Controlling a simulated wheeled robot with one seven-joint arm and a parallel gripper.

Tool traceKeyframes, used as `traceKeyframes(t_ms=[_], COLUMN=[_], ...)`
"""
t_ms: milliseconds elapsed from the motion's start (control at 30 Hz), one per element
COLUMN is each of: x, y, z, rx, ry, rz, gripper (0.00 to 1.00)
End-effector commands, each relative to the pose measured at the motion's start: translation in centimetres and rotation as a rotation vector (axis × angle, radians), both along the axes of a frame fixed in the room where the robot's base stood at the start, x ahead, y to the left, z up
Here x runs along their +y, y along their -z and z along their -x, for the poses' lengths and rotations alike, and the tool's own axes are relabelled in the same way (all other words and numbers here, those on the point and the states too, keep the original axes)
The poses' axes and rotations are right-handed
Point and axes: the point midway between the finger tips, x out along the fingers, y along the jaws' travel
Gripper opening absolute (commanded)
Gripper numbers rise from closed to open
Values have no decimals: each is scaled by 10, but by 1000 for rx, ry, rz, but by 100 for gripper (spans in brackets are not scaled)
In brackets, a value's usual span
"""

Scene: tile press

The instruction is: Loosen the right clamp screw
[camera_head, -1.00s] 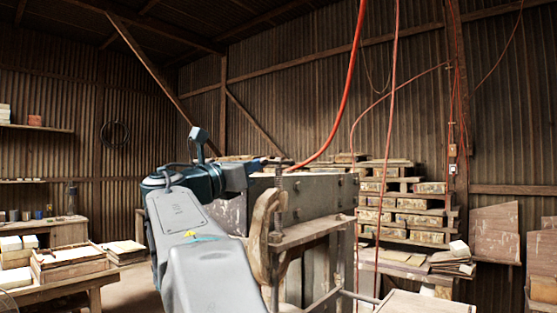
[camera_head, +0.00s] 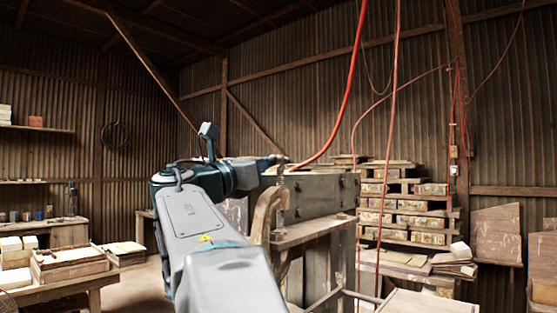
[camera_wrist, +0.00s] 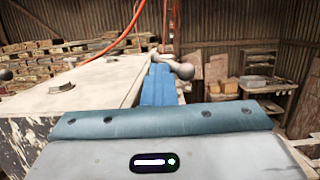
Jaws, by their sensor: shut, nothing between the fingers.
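A clamp screw handle with rounded metal knobs (camera_wrist: 178,67) shows in the wrist view, just past my fingertips at the right edge of the press top. My gripper (camera_wrist: 158,68) is shut and empty, its blue fingers pointing at this handle; I cannot tell whether they touch it. In the head view my gripper (camera_head: 277,160) is at the top of a threaded rod (camera_head: 281,181) above a rusty C-shaped clamp (camera_head: 262,216) on the press (camera_head: 318,198). My arm hides part of the clamp. Another round knob (camera_wrist: 5,74) shows at the wrist view's left edge.
The press top (camera_wrist: 85,92) carries raised bolts. A red hose (camera_head: 345,95) and thin cables hang above and behind the press. Stacked bricks on boards (camera_head: 415,220) stand behind it to the right. A wooden bench (camera_head: 70,283) is at left.

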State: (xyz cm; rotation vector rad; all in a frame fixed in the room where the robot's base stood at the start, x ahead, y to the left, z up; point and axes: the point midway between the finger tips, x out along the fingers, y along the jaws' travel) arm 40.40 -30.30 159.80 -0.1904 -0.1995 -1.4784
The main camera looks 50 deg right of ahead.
Motion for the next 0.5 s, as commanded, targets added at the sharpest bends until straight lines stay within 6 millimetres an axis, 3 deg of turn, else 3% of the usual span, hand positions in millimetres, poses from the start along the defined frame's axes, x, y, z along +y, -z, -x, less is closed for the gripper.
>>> traceKeyframes(t_ms=[200, 500], x=[-4, -2], y=[1, -2], z=[14, 5], rx=[-4, -3], ry=[14, 9], rz=[-3, -1], gripper=[0, 0])
